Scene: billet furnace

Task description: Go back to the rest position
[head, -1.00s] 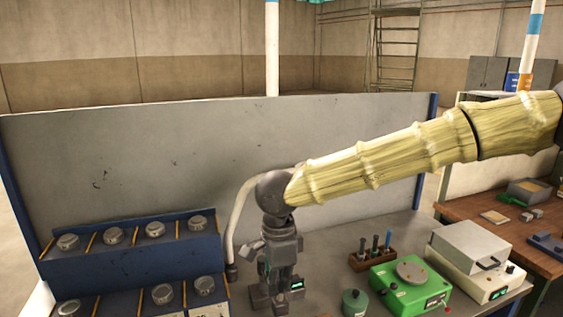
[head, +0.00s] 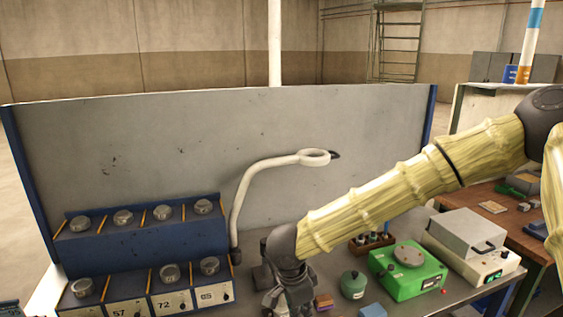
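My arm, in a yellow bamboo-like cover, comes in from the right in the head view and slopes down to the left. My gripper (head: 288,303) points down at the bottom middle, over the grey bench. The dark wrist and the bottom edge of the picture hide most of its fingers. I cannot tell whether it is open or shut, or whether it holds anything.
A blue two-tier rack (head: 145,245) with several round metal pieces stands left. A white ring-ended arm (head: 245,190) rises behind my wrist. Right of my gripper are a green pot (head: 353,284), a green device (head: 410,275) and a white-grey device (head: 470,245). A grey panel (head: 180,150) stands behind.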

